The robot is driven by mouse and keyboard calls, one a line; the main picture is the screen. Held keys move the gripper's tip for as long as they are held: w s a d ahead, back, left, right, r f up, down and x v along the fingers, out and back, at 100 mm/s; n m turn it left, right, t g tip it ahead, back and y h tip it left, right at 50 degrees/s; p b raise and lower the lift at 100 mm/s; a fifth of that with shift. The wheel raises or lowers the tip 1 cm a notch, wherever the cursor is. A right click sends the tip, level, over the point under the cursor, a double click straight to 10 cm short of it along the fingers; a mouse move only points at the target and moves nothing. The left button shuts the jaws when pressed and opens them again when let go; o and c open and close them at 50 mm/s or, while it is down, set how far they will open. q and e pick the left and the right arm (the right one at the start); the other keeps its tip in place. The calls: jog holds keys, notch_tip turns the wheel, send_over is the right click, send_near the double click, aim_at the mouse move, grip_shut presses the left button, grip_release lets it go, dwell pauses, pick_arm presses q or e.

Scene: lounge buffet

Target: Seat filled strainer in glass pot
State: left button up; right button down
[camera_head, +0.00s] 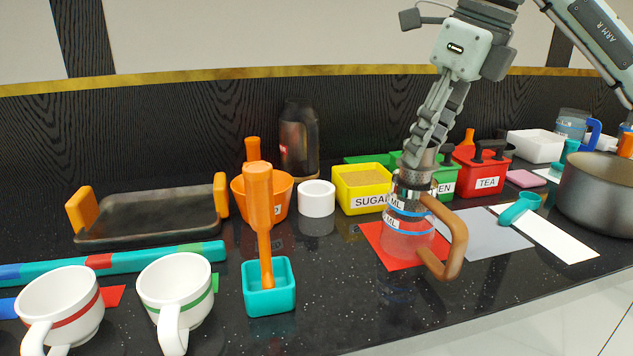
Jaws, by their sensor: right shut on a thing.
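The glass pot (405,243) is clear, with blue bands, "ML" labels and a brown handle on its right side. It stands upright on a red mat (378,240) near the counter's front. The strainer (416,176), a grey metal cylinder, is upright at the pot's mouth. My right gripper (424,152) points down from above and is shut on the top of the strainer. The strainer's lower part overlaps the pot's rim; I cannot tell how deep it is. Its contents are hidden. My left gripper is not in view.
A yellow sugar box (362,198) and red tea box (482,182) stand behind the pot. A teal scoop (519,208) lies to its right, beside a large grey pot (597,205). A teal square cup (269,297) and two white mugs (60,303) are left.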

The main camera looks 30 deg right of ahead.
jog(key=shift+f+b, duration=1)
jog(key=shift+f, duration=0.3)
jog(key=c, duration=0.9)
grip_release()
jog(key=shift+c, duration=1.3)
notch_tip(320, 180, up, 12)
jog(key=p, duration=0.9)
jog(key=shift+f+p, duration=0.15)
jog(key=shift+p, duration=0.2)
